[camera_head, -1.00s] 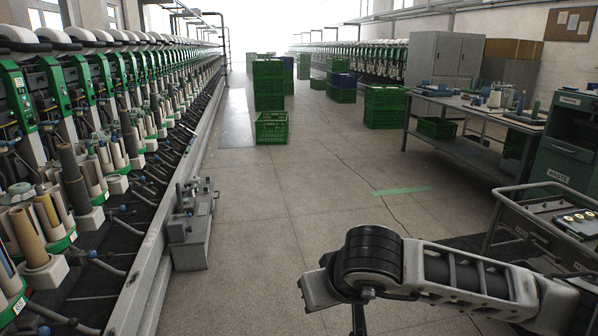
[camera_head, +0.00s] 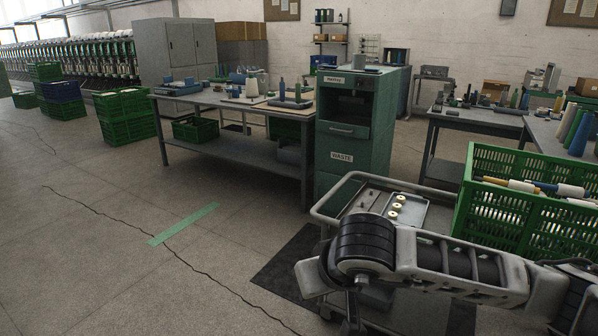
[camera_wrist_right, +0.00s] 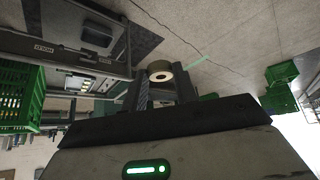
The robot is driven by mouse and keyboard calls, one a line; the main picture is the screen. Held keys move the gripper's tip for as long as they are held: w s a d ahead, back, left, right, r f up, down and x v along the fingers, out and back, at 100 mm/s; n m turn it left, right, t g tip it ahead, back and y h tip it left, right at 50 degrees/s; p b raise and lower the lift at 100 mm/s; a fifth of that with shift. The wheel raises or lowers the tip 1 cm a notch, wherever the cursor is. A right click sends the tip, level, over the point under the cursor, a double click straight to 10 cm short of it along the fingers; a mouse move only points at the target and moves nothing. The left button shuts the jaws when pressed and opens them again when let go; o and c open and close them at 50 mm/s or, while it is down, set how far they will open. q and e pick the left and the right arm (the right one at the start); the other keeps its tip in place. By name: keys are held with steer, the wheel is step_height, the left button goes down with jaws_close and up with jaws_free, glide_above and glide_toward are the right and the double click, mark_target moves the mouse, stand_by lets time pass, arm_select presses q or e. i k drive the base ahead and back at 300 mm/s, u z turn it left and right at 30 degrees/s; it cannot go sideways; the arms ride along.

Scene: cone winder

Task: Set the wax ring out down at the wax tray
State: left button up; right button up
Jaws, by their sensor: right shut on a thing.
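The wax ring (camera_wrist_right: 158,66), a pale ring with a dark hole, is between the fingertips of my right gripper (camera_wrist_right: 162,80) in the right wrist view. The gripper is shut on it and holds it in the air above the floor. My right forearm covers the near part of the cart. My left gripper is in neither view.
The cart (camera_head: 330,196) has a raised rail around its top. A green crate of bobbins (camera_head: 500,215) stands to its right, and a green waste cabinet (camera_head: 352,140) behind it. A workbench (camera_head: 235,108) stands further left.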

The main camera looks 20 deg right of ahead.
mark_target(417, 211)
steer(key=z, duration=0.5)
steer(key=i, duration=2.5)
steer(key=z, duration=0.65)
